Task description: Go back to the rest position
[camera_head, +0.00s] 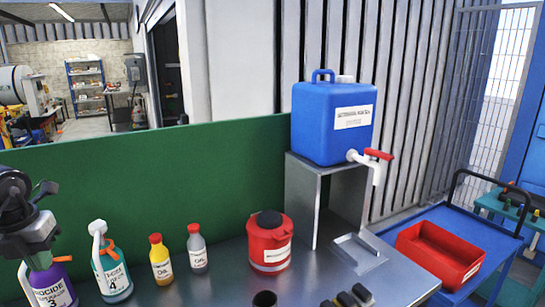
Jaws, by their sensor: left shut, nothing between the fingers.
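My left gripper (38,252) is at the left edge, grey and black. It is shut and empty, in front of the top of a purple bottle (50,288) marked 3, and hides part of it. I cannot tell whether it touches the bottle. My right gripper is not in view. No marker of a rest position shows.
On the metal bench (215,290) stand a teal spray bottle (113,278), a yellow bottle (161,262), a grey bottle (198,252) and a red can (269,245). A blue canister (325,125) tops a stand (303,205). A red bin (437,257) lies on the blue cart (450,220).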

